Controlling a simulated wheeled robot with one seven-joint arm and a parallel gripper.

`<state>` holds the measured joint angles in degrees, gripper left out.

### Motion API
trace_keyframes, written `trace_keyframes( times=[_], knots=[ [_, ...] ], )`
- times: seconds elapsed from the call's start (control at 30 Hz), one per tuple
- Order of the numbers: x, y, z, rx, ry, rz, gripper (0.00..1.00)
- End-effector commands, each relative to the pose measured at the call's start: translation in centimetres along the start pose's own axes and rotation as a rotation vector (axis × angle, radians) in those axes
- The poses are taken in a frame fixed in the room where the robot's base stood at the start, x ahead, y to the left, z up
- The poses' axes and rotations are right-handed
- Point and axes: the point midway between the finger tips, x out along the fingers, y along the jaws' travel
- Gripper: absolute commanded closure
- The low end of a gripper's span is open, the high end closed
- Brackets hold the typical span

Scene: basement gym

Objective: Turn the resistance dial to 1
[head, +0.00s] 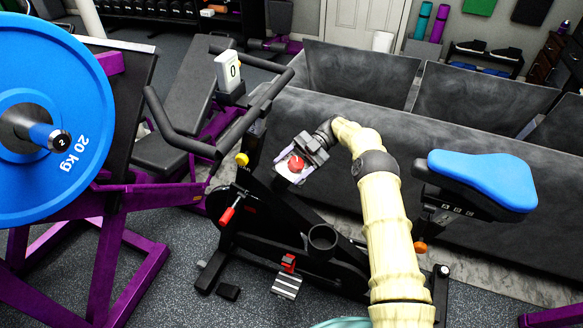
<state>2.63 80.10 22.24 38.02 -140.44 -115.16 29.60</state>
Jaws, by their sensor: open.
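The exercise bike has a small white display (228,72) at its handlebars that reads 0. A red round dial (297,163) shows at the end of my arm, below the handlebars. My gripper (292,172) is open, with its pale fingers on either side of the red dial. I cannot tell whether the fingers touch it. The dial's markings and its mount are hidden or too small to read.
The bike's black handlebars (184,145) and a yellow knob (242,159) are left of my gripper. The blue saddle (483,180) is to the right. A purple rack with a blue 20 kg plate (75,115) stands at the left.

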Motion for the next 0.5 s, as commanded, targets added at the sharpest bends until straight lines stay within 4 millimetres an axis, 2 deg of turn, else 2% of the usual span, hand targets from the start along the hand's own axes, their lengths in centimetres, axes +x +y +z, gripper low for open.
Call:
trace_keyframes(
  times=[0.17, 0.5],
  knots=[
    [-0.4, 1.0, -2.0, -0.002, 0.0, 0.0, 0.36],
    [-1.5, 3.7, -7.5, -0.002, 0.001, 0.0, 0.36]
  ],
)
